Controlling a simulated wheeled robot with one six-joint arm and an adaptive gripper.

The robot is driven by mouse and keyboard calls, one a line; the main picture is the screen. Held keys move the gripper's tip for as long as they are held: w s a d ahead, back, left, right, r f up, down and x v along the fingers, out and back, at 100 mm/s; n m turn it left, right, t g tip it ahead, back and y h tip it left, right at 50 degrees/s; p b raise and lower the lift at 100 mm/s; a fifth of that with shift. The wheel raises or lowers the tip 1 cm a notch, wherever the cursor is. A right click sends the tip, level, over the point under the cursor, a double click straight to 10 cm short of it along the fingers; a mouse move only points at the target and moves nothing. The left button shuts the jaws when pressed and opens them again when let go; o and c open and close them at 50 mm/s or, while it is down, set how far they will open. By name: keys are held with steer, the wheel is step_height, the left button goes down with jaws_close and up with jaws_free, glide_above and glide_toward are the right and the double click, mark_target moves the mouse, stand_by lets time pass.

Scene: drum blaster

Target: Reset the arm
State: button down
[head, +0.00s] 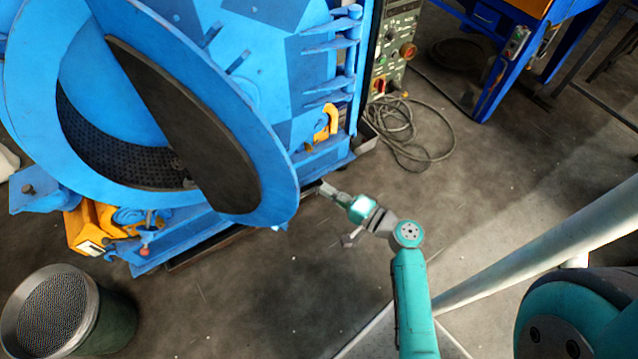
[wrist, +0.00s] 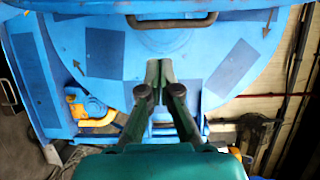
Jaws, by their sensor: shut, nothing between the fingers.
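My teal arm reaches up from the bottom of the head view. My gripper (head: 327,188) is at its end, pointing left toward the lower right side of the blue drum blaster (head: 285,70). In the wrist view my gripper (wrist: 159,72) is shut, with its fingertips together and nothing between them. Behind the fingertips is the blue face of the machine (wrist: 215,45), with darker square patches and a dark handle (wrist: 172,22). I cannot tell the exact gap between the fingertips and the machine.
The machine's round door (head: 270,165) stands open at the left. A control panel (head: 398,45) and coiled cables (head: 425,140) are at the back. A round bin (head: 110,325) stands at the lower left. A blue-framed table (head: 500,75) is at the upper right. Floor between is clear.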

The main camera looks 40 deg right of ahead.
steer(key=shift+a+v, duration=0.15)
steer(key=shift+v, duration=1.05)
steer(key=shift+a+v, duration=0.1)
steer(key=shift+v, duration=1.1)
steer(key=shift+s, duration=0.1)
steer(key=s+a+f+n+g+h, duration=0.25)
steer(key=s+a+f, duration=0.2)
steer(key=s, duration=0.25)
steer(key=s+a+f+n+g+h, duration=0.1)
steer(key=s+a+f+g+h, duration=0.15)
steer(key=s+a, duration=0.4)
steer(key=s+a+r+n+t, duration=0.1)
steer(key=s+r+n, duration=0.4)
steer(key=r, duration=0.3)
steer(key=s+a+r+n+t, duration=0.1)
steer(key=s+r+n, duration=0.4)
steer(key=r, duration=0.3)
steer(key=shift+s+r+n+t, duration=0.3)
steer(key=shift+s+n, duration=0.1)
steer(key=shift+n, duration=0.35)
steer(key=shift+a, duration=0.1)
